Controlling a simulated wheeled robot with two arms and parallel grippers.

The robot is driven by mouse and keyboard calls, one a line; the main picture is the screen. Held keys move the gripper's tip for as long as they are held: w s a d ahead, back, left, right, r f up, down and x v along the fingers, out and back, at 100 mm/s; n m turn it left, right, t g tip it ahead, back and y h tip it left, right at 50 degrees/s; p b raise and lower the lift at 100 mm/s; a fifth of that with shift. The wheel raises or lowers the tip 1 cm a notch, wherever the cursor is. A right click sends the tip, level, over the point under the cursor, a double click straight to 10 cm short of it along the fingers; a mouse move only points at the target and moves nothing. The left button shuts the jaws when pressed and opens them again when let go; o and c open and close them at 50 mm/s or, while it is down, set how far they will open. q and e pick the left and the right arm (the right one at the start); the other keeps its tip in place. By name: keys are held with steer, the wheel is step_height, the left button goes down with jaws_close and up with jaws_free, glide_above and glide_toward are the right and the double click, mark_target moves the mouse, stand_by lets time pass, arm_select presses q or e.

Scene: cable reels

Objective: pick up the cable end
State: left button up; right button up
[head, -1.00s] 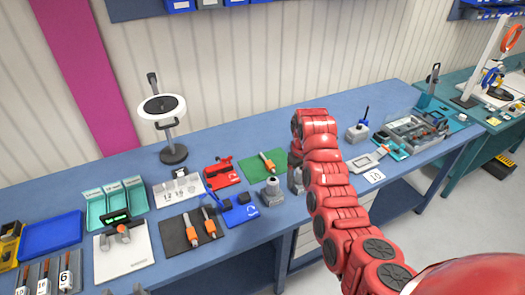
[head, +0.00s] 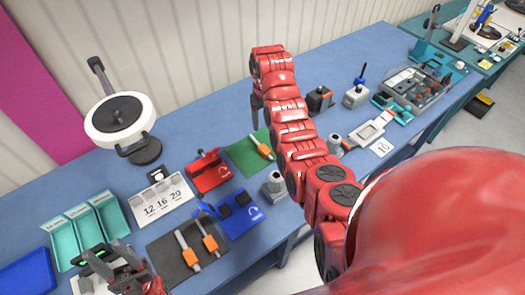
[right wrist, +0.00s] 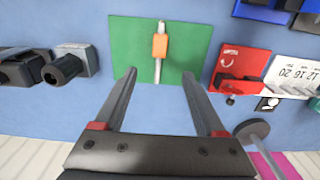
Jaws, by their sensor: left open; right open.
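A grey cable piece with an orange sleeve (head: 261,147) lies on a green mat (head: 240,158) near the middle of the bench; the right arm partly hides the mat. In the right wrist view the cable piece (right wrist: 159,50) lies upright in the picture on the green mat (right wrist: 130,45). My right gripper (right wrist: 159,74) is open and empty, its fingertips on either side of the cable piece's lower end, apart from it. My left gripper (head: 116,262) is open and empty at the bottom left, above the bench. Two similar orange-sleeved pieces (head: 207,237) lie on a dark mat (head: 165,250).
A card marked 12, 16, 20 (head: 165,207), teal bins (head: 95,226) and a white reel on a stand (head: 96,128) are further left. A grey fixture (head: 274,187) stands close by.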

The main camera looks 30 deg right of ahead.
steer(key=b, duration=0.4)
glide_toward(264, 148)
step_height(264, 148, down, 2)
steer(key=shift+f+p, duration=0.1)
steer(key=shift+p, duration=0.3)
steer(key=shift+s+f, duration=0.1)
steer(key=shift+f, duration=0.55)
step_height(264, 148, down, 5)
steer(key=shift+f+b, duration=0.15)
steer(key=shift+b, duration=0.9)
steer(key=shift+c, duration=0.4)
jaws_close()
